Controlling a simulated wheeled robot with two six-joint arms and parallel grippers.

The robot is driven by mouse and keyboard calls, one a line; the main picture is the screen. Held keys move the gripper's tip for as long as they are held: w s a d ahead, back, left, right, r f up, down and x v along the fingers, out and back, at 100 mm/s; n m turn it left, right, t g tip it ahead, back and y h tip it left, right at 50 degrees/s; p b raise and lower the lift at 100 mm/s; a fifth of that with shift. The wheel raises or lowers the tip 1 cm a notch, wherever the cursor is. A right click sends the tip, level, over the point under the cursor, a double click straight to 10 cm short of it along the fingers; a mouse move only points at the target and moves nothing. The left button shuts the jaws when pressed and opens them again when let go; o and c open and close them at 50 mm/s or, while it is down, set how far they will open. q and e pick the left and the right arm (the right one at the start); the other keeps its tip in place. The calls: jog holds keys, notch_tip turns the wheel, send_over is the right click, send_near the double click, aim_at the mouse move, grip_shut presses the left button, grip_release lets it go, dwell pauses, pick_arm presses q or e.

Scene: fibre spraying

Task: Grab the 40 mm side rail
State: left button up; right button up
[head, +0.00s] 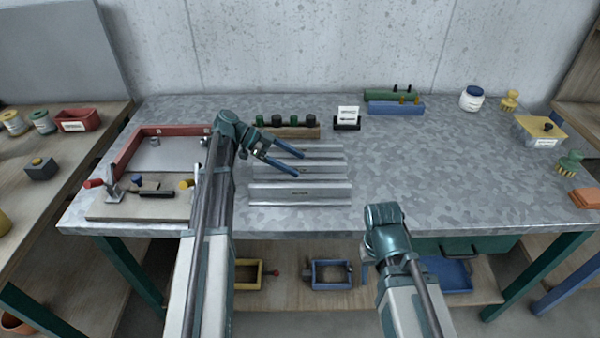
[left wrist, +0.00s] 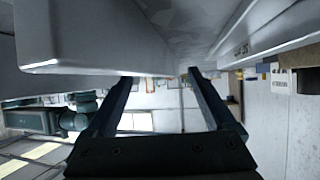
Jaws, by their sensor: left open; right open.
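Three grey metal rails lie side by side on the table: a near one (head: 300,194), a middle one (head: 326,167) and a far one (head: 322,149). Their labels are too small to read, so I cannot tell which is the 40 mm side rail. My left gripper (head: 301,165) is open and empty, its fingers at the middle and far rails. In the left wrist view, its fingers (left wrist: 160,80) stand apart, with one rail close at upper left (left wrist: 90,45) and another at upper right (left wrist: 262,38). My right gripper (head: 365,271) is by the table's front edge, mostly hidden by its wrist.
A red-edged frame (head: 130,150) with clamps stands at the table's left. A wooden block with dark knobs (head: 290,132) and a small sign (head: 347,118) stand behind the rails.

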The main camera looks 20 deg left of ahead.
aim_at(307, 169)
pick_arm(q)
jog(key=b+x, duration=0.2)
jog(key=x, duration=0.3)
jog(key=shift+f, duration=0.1)
jog(key=shift+a, duration=0.1)
grip_shut()
